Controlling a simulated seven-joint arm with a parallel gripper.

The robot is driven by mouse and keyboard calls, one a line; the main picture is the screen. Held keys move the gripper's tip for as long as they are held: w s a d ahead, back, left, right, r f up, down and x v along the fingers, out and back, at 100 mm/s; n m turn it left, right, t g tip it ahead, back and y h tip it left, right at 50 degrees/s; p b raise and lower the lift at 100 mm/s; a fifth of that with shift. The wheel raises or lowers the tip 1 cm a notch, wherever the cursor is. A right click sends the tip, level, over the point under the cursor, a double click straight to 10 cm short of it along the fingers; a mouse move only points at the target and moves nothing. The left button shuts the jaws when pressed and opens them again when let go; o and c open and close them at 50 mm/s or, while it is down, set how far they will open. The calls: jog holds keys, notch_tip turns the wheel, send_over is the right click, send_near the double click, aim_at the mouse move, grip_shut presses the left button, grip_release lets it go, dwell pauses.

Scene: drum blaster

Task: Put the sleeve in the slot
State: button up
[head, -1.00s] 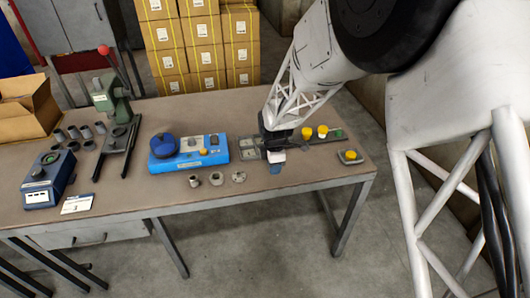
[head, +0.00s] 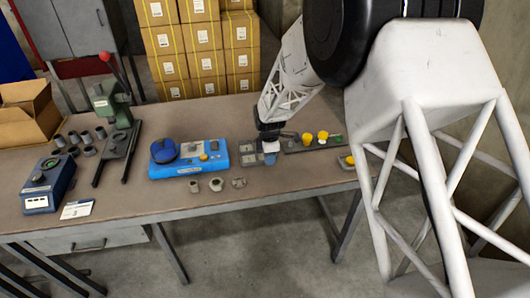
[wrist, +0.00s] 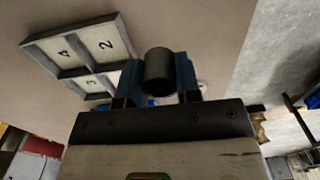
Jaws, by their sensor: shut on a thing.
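My gripper (wrist: 159,75) is shut on a dark grey cylindrical sleeve (wrist: 159,66), held between its two blue fingers in the wrist view. A grey tray (wrist: 75,43) with numbered square slots lies at the upper left there. The numbers 4, 2 and 3 show; the remaining corner is hidden by my gripper. The sleeve is to the right of the tray, not over a numbered slot in that view. In the head view my gripper (head: 270,155) is at the right edge of the tray (head: 246,147). The held sleeve cannot be made out there.
A blue device (head: 190,170) stands left of the tray. Several small grey parts (head: 216,184) stand near the table's front edge. A strip with yellow buttons (head: 308,140) lies to the right. A green press (head: 112,105) and more sleeves are far left.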

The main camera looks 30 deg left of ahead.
jog(key=w+a, duration=0.5)
jog(key=shift+w+a+f, duration=0.1)
jog(key=shift+w+f, duration=0.05)
jog(key=shift+f, duration=0.15)
jog(key=shift+f, duration=1.75)
jog(key=shift+f, duration=0.15)
jog(key=o, duration=0.8)
jog(key=shift+c, duration=0.2)
notch_tip(320, 180, up, 12)
